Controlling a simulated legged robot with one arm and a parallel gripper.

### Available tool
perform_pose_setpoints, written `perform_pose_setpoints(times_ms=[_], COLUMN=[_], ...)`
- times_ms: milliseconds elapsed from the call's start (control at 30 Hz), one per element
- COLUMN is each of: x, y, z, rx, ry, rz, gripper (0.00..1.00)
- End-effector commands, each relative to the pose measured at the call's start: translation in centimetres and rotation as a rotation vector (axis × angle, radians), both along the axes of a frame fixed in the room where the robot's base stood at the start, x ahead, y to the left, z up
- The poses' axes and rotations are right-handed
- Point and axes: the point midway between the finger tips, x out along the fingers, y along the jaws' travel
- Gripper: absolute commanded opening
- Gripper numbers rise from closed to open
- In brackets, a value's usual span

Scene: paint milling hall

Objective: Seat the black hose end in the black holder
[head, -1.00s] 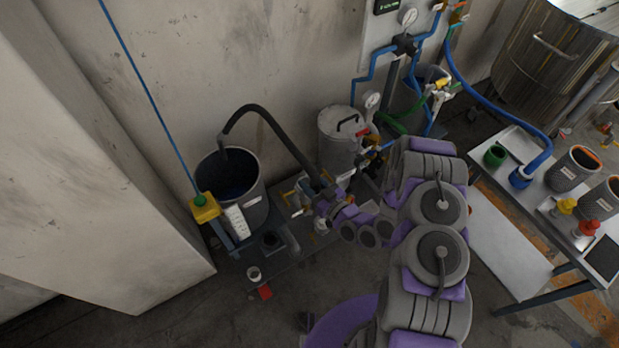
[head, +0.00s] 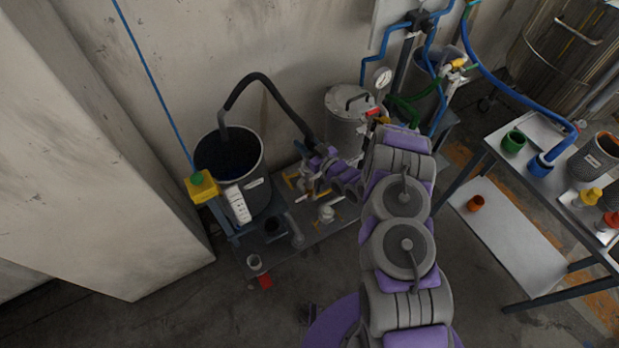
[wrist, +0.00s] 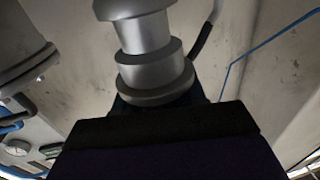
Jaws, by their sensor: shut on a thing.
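The black hose (head: 276,98) rises out of a dark open drum, arches over and comes down to my gripper (head: 316,160). My gripper is shut on the hose end, above the low bench beside the drum. In the wrist view a silver stepped fitting (wrist: 152,65) stands just beyond the dark gripper body, with a piece of black hose (wrist: 203,40) behind it. A round black opening (head: 273,227) on the bench may be the black holder; I cannot tell for sure. The fingertips are too small and covered to see clearly. The hose end looks apart from that opening.
The drum (head: 258,170) and a yellow switch box (head: 201,187) stand left of my gripper. A lidded grey pot (head: 348,122) and blue pipework (head: 385,45) are behind it. Yellow-handled valves are close by. A table (head: 540,185) with cups stands right.

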Motion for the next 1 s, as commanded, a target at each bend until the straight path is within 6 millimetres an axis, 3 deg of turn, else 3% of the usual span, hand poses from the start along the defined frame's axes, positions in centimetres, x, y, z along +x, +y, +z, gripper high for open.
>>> perform_pose_setpoints(times_ms=[200,600,1000], x=[1.9,2.0,1.9], y=[0.2,0.2,0.2], z=[-0.8,-1.1,-6.7], rx=[0.001,-0.001,-0.003], ry=[-0.002,0.001,0.002], rz=[-0.010,-0.011,-0.010], gripper=[0.00,0.00,0.00])
